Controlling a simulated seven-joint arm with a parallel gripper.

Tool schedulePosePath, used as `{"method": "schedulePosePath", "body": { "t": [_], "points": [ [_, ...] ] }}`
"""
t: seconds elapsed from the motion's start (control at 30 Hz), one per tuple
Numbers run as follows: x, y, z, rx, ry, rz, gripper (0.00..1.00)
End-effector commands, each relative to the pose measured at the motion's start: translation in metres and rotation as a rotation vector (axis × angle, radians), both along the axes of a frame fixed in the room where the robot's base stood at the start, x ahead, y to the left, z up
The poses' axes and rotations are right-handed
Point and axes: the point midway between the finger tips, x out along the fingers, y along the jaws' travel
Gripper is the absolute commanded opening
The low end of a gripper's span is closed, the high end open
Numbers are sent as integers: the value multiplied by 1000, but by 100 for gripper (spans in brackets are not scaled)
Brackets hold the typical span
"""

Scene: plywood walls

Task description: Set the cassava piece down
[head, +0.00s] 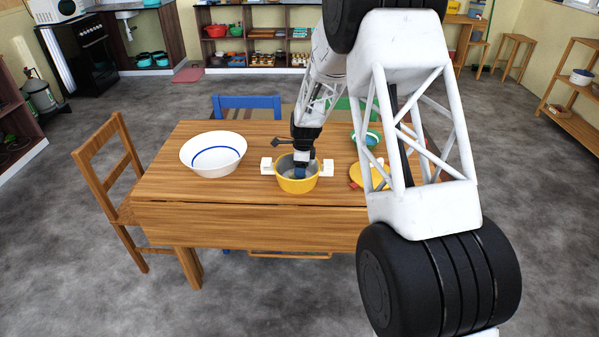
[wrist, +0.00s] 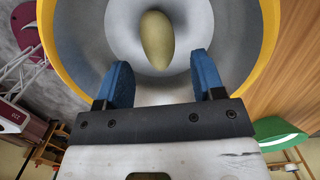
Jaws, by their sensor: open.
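The cassava piece (wrist: 156,38) is a pale yellow-green, tapered lump. In the wrist view it lies inside the yellow pot (wrist: 270,35), against the pot's grey inner floor. My gripper (wrist: 159,62) is open, its two blue fingers apart on either side of the piece's narrow end, with a visible gap to each. In the head view my gripper (head: 301,170) points down into the yellow pot (head: 298,186), which has white side handles and stands on the wooden table. The cassava piece cannot be made out in the head view.
On the table (head: 165,185), a white bowl with a blue ring (head: 213,158) stands left of the pot. A yellow round item (head: 370,178) and a green bowl (head: 362,139) are to the right, partly behind my arm. Chairs surround the table. The table's front strip is clear.

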Motion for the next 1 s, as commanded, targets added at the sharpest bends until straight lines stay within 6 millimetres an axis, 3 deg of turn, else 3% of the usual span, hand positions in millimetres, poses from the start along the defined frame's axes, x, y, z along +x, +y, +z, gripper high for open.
{"method": "schedulePosePath", "body": {
  "t": [0.5, 0.7, 1.0],
  "points": [
    [0, -7, 72, 0, -1, 0, 62],
    [-1, -8, 86, 0, 0, 0, 62],
    [-1, -8, 89, 0, 0, 0, 62]
  ]
}}
